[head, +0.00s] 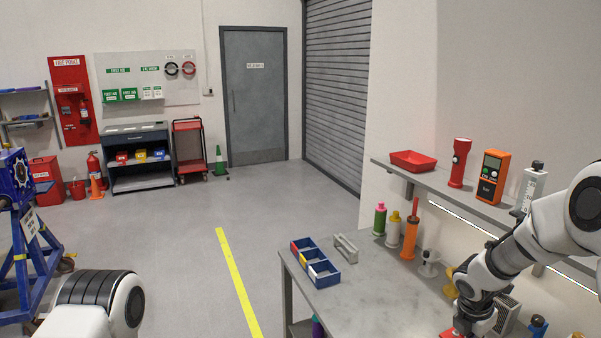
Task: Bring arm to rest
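My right arm (545,235) comes in from the right over the workbench (385,300), bent downward. My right gripper (471,326) is at the picture's bottom edge, low over the bench. Its fingers are cut off or hidden, so I cannot see whether it is open or shut. A red thing (450,334) shows beside it, mostly cut off; I cannot tell whether they touch. A link of my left arm (100,300) shows at the bottom left. My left gripper is out of view.
A blue bin (322,275) with coloured parts and a grey handle-shaped piece (346,249) sit at the bench's left. Bottles (379,218) and an orange tool (411,232) stand behind. A shelf (450,190) overhangs the back. A blue stand (25,235) is far left; open floor lies between.

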